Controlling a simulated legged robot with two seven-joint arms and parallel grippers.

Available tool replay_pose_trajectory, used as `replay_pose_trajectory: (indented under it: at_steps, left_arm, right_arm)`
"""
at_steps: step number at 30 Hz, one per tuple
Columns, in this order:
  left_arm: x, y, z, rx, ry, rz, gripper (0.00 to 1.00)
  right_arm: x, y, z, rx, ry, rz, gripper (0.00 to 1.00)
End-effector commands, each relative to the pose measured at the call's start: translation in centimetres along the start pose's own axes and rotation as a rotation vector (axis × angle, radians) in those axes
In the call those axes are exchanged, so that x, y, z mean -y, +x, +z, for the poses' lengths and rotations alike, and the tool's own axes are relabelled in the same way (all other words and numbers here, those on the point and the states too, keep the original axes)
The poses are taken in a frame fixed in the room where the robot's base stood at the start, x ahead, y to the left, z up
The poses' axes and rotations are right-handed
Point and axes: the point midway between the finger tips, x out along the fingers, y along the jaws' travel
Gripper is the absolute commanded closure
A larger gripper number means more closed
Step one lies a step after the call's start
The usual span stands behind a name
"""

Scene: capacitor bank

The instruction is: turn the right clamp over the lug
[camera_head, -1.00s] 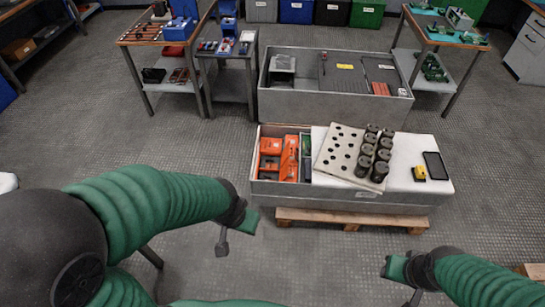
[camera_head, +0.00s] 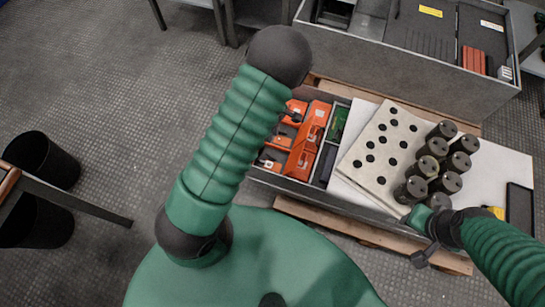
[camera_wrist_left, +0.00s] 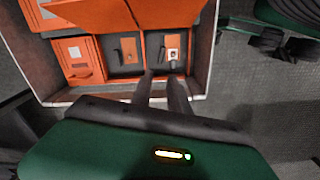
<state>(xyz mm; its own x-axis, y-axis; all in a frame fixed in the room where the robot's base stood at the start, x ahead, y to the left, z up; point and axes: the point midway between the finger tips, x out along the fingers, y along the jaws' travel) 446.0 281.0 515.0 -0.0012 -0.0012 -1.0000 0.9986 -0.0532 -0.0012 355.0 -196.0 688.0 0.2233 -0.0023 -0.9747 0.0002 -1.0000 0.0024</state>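I cannot make out a clamp or a lug in either view. Several dark capacitor cylinders (camera_head: 452,147) stand on a pale perforated plate (camera_head: 362,178). My left arm rises through the middle of the head view and hides most of its own gripper. In the left wrist view my left gripper (camera_wrist_left: 162,75) points at an orange insert (camera_wrist_left: 178,42) with dark pockets; its two fingers are a little apart, with nothing clearly held. A small pale square (camera_wrist_left: 173,54) lies just beyond the tips.
Orange parts (camera_head: 312,128) lie in the left side of a grey crate on a wooden pallet (camera_head: 345,230). A black tablet-like thing (camera_head: 519,208) lies on its white top. A grey bin (camera_head: 440,68) stands behind. Black buckets (camera_head: 45,160) are at far left.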

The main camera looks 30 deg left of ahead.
Motion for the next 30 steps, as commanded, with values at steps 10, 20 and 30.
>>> replay_pose_trajectory:
  at_steps: [10, 20, 30]
  left_arm:
    - [0.0, 8.3, 0.0, 0.002, 0.0, -0.006, 0.79]
    - [0.0, 15.4, 0.0, 0.001, 0.002, -0.004, 0.79]
    - [-0.1, 16.3, 0.1, 0.002, 0.003, -0.002, 0.79]
  right_arm:
    - [0.0, 3.7, 0.9, 0.0, 0.0, 0.0, 0.64]
    - [0.0, 6.7, 1.6, 0.0, 0.0, 0.0, 0.64]
    - [0.0, 6.9, 1.6, 0.0, 0.0, 0.0, 0.64]
